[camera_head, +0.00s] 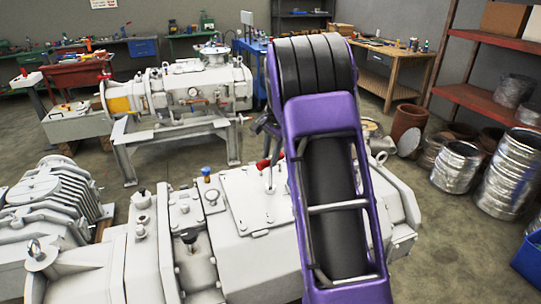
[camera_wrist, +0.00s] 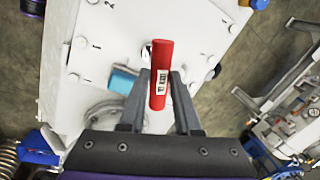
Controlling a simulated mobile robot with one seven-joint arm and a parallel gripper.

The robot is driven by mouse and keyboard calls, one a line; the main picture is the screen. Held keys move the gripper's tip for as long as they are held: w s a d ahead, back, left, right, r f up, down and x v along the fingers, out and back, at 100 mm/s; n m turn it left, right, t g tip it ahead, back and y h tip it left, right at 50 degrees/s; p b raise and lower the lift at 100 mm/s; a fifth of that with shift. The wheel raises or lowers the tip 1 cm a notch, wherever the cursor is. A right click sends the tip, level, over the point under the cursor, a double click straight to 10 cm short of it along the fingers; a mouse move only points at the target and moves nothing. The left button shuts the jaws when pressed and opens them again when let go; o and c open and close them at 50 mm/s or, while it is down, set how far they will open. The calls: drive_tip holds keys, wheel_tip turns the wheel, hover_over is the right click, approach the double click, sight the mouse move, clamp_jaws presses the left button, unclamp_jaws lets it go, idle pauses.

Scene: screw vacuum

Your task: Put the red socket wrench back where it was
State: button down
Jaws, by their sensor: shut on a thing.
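The red socket wrench (camera_wrist: 161,74) shows in the wrist view as a red cylinder with a white label, between the two fingers of my gripper (camera_wrist: 160,88). My gripper is shut on it. In the head view, the red handle (camera_head: 263,164) shows just left of my purple arm, above the plate on top of the white vacuum pump (camera_head: 250,205). The fingers are mostly hidden there by my arm. In the wrist view the numbered white pump surface (camera_wrist: 105,35) lies beneath. Whether the wrench's lower end touches the plate, I cannot tell.
A second white machine (camera_head: 190,88) stands on a metal frame behind. A finned grey machine (camera_head: 50,200) is at left. Metal drums (camera_head: 458,168) and a red shelf (camera_head: 490,98) are at right. A wooden workbench (camera_head: 395,62) stands at the back. Some floor between is free.

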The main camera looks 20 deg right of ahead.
drive_tip(key=shift+f, duration=0.15)
drive_tip(key=c, duration=0.6)
unclamp_jaws()
drive_tip(key=r, duration=0.4)
drive_tip(key=s+r, duration=0.1)
drive_tip(key=r, duration=0.3)
drive_tip(key=s+d+r, duration=0.1)
drive_tip(key=r, duration=0.3)
drive_tip(key=shift+s+r, duration=0.1)
drive_tip(key=shift+a, duration=0.1)
